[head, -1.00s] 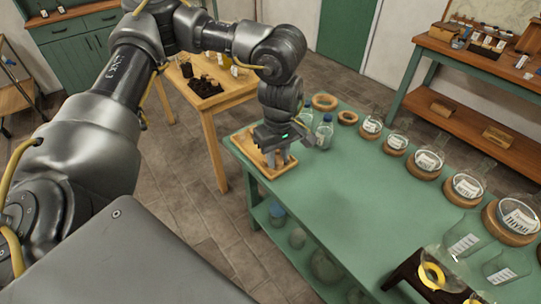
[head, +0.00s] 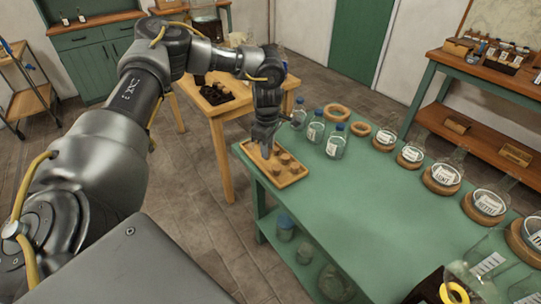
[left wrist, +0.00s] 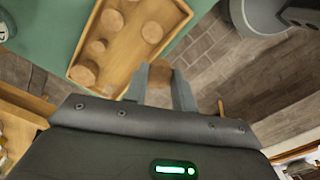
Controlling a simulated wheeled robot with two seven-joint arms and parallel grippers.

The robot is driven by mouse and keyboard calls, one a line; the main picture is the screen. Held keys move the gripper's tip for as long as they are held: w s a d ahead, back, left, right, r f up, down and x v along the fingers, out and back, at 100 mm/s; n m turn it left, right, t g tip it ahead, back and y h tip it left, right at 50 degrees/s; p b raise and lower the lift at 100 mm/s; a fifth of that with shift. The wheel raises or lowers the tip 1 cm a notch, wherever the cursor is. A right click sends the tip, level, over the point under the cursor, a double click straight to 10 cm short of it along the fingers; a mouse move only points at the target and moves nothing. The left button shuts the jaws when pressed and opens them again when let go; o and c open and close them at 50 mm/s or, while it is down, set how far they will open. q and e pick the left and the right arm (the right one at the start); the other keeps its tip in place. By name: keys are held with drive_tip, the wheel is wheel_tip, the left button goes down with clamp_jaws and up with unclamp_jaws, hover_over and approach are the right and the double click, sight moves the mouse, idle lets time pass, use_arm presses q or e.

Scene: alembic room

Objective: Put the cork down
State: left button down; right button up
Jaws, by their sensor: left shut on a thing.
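My left gripper (head: 265,150) points down at the far left corner of the wooden tray (head: 297,180), which lies on the green table's left end. In the left wrist view, the gripper (left wrist: 160,78) is shut on a tan cork (left wrist: 160,71), mostly hidden between the fingers. The cork shows against the tray's edge and the floor; I cannot tell its exact height. Several round corks stand in the tray, including a near cork (left wrist: 84,72) and a cork (left wrist: 153,32) close to the fingertips.
Blue-capped bottles (head: 335,142) stand just right of the tray. Cork rings (head: 337,112) and labelled glass vessels on round stands line the far side of the green table (head: 340,195). Its middle is clear. A small wooden table (head: 225,108) stands beyond the gripper.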

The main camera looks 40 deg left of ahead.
use_arm(q)
drive_tip(key=w+f, duration=0.1)
drive_tip(key=w+a+f, duration=0.1)
drive_tip(key=f, duration=0.1)
drive_tip(key=w+f, duration=0.1)
drive_tip(key=shift+a+f, duration=0.2)
drive_tip(key=shift+a, duration=0.05)
drive_tip(key=shift+w+f, duration=0.2)
drive_tip(key=shift+f, duration=0.05)
drive_tip(key=shift+f+p, duration=0.4)
drive_tip(key=shift+p, duration=0.15)
wheel_tip(320, 180, down, 2)
drive_tip(key=shift+a+f, duration=0.1)
drive_tip(key=shift+f, duration=0.1)
use_arm(e)
drive_tip(key=shift+r, duration=0.9)
use_arm(q)
drive_tip(key=shift+f, duration=0.1)
use_arm(e)
drive_tip(key=shift+f, duration=0.1)
use_arm(q)
drive_tip(key=c, duration=1.1)
unclamp_jaws()
drive_tip(key=shift+c, duration=0.2)
use_arm(e)
drive_tip(key=shift+a, duration=0.25)
drive_tip(key=shift+a, duration=0.1)
